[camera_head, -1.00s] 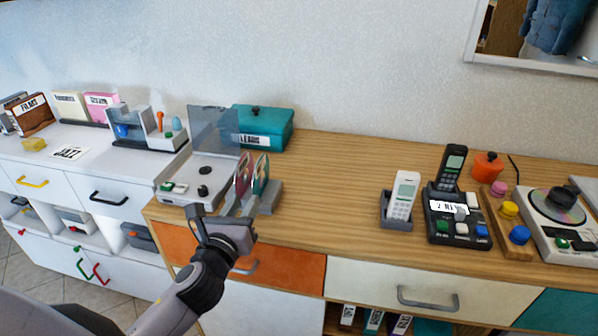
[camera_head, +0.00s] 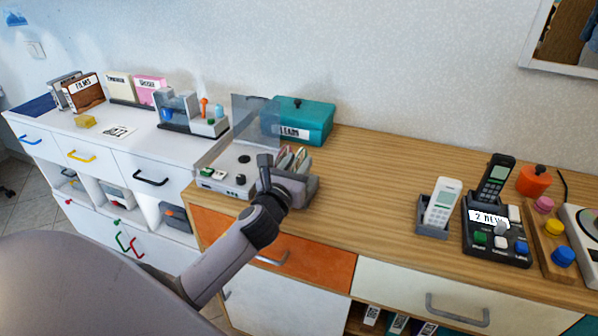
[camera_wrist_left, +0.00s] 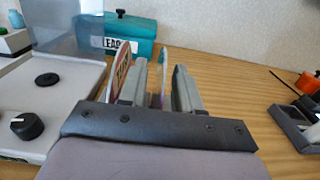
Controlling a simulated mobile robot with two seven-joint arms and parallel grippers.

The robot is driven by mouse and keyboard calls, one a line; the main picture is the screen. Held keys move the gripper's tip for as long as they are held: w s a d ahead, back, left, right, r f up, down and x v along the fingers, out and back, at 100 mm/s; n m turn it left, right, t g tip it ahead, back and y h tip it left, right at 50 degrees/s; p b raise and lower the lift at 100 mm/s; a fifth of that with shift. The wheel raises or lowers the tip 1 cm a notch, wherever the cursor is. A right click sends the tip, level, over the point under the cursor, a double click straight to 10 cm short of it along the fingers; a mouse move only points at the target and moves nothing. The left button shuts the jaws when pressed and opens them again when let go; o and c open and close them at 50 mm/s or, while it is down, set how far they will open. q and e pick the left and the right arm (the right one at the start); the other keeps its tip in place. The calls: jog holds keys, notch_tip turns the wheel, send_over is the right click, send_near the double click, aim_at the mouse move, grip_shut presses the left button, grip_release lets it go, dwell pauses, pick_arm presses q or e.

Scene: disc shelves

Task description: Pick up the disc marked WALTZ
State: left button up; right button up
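The discs stand upright on edge in a grey rack (camera_head: 303,188) on the wooden cabinet, partly hidden by my gripper in the head view. In the left wrist view, one disc (camera_wrist_left: 117,70) with a white label stands just left of my left finger; I cannot read the label surely. Another disc (camera_wrist_left: 164,69), seen nearly edge-on, shows between the fingers. I cannot tell which disc is WALTZ. My left gripper (camera_head: 277,164) is at the rack; in the left wrist view its fingers (camera_wrist_left: 160,88) are apart, with no visible grip. My right gripper is out of view.
A disc player (camera_head: 226,178) with a raised clear lid stands left of the rack. A teal box (camera_head: 312,117) labelled LEADS stands behind. A white handset (camera_head: 442,202) and button panel (camera_head: 498,236) stand to the right. Bare wood lies between rack and handset.

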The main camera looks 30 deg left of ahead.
pick_arm(q)
grip_shut()
